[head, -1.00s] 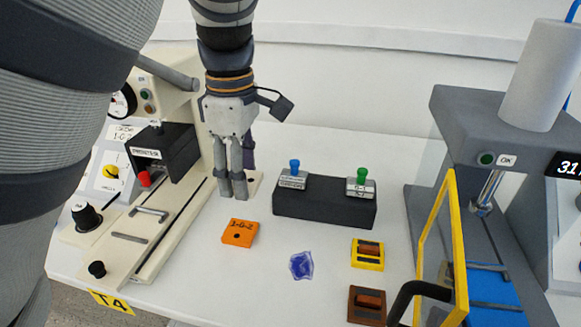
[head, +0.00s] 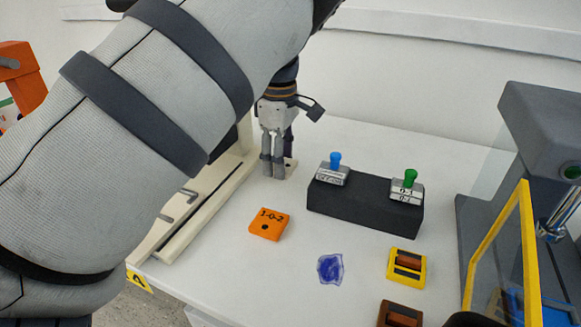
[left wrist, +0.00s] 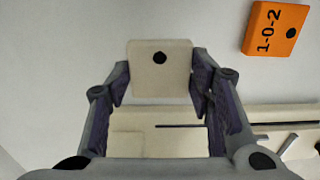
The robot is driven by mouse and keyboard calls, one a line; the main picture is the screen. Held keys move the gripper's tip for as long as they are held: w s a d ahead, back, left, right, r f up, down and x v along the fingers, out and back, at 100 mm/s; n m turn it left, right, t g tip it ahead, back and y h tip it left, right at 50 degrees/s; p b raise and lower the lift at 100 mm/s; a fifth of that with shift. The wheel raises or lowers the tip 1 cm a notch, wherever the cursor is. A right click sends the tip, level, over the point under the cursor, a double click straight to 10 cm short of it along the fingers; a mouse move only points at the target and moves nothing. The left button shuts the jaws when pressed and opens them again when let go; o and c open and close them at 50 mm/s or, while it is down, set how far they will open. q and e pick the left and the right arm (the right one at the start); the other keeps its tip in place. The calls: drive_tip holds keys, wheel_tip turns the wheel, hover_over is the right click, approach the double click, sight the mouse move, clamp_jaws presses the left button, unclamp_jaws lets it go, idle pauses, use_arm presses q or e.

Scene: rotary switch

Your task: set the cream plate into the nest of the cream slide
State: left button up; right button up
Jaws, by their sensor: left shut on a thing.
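My left gripper (head: 273,172) is shut on the cream plate (left wrist: 160,68), a squarish piece with a dark round hole. In the head view only a bit of the plate (head: 291,163) shows beside the fingers. The gripper is behind the orange 1-0-2 tag, near the far right side of the cream slide. The cream slide (head: 205,222), with a dark groove and small handles, is largely hidden behind my left arm. It also shows in the left wrist view (left wrist: 135,145). I cannot make out its nest clearly. My right gripper is not in view.
The orange tag (head: 269,224) lies in front of the gripper. A blue patch (head: 330,268), a yellow holder (head: 406,265) and a yellow-framed guard (head: 490,240) are farther right.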

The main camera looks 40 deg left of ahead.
use_arm(q)
drive_tip(key=shift+w+a+f, duration=0.1)
drive_tip(key=shift+w+f, duration=0.05)
drive_tip(key=shift+f, duration=1.5)
drive_tip(key=o, duration=1.3)
drive_tip(key=shift+c, duration=0.2)
drive_tip(key=shift+f, duration=0.25)
wheel_tip(320, 180, up, 12)
drive_tip(key=shift+a+r, duration=0.15)
drive_tip(key=shift+r, duration=0.05)
